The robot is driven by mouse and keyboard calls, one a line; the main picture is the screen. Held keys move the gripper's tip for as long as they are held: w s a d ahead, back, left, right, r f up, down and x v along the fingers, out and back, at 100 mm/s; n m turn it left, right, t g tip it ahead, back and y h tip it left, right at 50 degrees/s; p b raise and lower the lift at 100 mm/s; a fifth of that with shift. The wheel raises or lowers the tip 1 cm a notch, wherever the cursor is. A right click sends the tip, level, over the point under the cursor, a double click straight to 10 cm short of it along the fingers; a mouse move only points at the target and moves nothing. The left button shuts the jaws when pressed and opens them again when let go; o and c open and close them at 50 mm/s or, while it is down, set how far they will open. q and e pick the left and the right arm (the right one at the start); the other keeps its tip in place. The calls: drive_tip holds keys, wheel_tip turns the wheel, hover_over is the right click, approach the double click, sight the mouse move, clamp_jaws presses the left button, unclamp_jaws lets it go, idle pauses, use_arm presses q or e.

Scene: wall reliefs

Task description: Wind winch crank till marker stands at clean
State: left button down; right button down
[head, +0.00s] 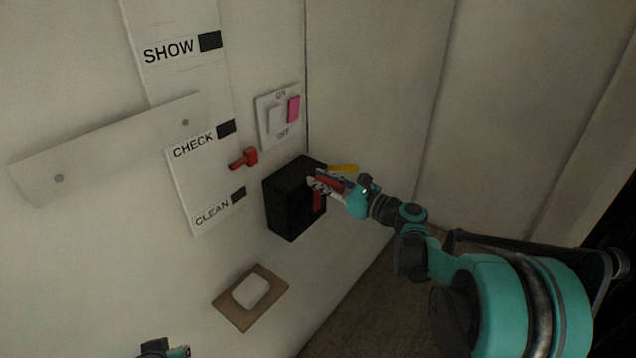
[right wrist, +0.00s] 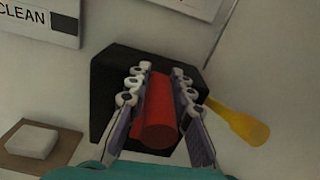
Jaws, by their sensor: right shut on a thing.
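The black winch box (head: 283,207) is on the wall, right of the label strip. Its red crank (head: 318,201) is partly hidden by my right gripper (head: 322,182), which is shut on the crank's red handle. In the right wrist view the red handle (right wrist: 157,118) lies between the two fingers (right wrist: 158,108). The red marker (head: 243,159) stands about midway between the CHECK label (head: 194,146) and the CLEAN label (head: 212,214). The CLEAN label also shows in the right wrist view (right wrist: 22,14). My left gripper (head: 165,348) barely shows at the bottom edge; its fingers are unclear.
A yellow lever (head: 343,168) sticks out beside the winch box, close to my right gripper. An ON/OFF switch plate (head: 266,125) is above. A SHOW label (head: 168,50) and a tilted pale board (head: 105,145) are at upper left. A white block on a brown plate (head: 231,311) is below.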

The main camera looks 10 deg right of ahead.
sight(343, 189)
drive_tip(key=shift+w+d+f, duration=0.1)
drive_tip(key=shift+w+d, duration=0.05)
drive_tip(key=shift+d, duration=0.1)
idle(0.3)
drive_tip(key=c, duration=1.3)
unclamp_jaws()
drive_tip(key=v, duration=1.2)
